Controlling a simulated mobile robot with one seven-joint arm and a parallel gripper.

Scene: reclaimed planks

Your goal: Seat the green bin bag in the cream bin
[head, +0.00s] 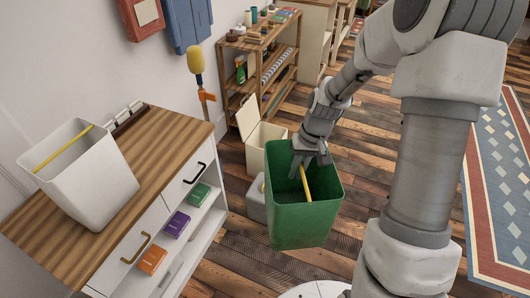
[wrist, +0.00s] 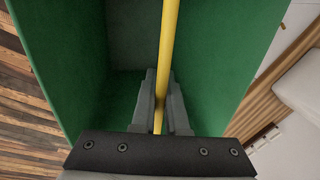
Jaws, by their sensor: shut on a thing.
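The green bin bag (head: 304,220) is an open, box-shaped liner with a yellow bar (head: 305,184) across its mouth. My gripper (head: 302,168) is shut on the yellow bar, and the bag hangs upright below it. In the wrist view the gripper's fingers (wrist: 161,112) close on either side of the yellow bar (wrist: 168,45), with green walls (wrist: 225,60) around them. The cream bin (head: 264,138) stands on the floor behind the bag with its lid (head: 248,116) raised. The bag hides part of the bin. The bag is outside the bin.
A grey box (head: 256,200) stands on the floor beside the bag. A wood-topped cabinet (head: 178,128) at left bears a white bin (head: 88,180) with a yellow bar. A wooden shelf (head: 262,48) stands behind. A patterned rug (head: 495,165) lies at right.

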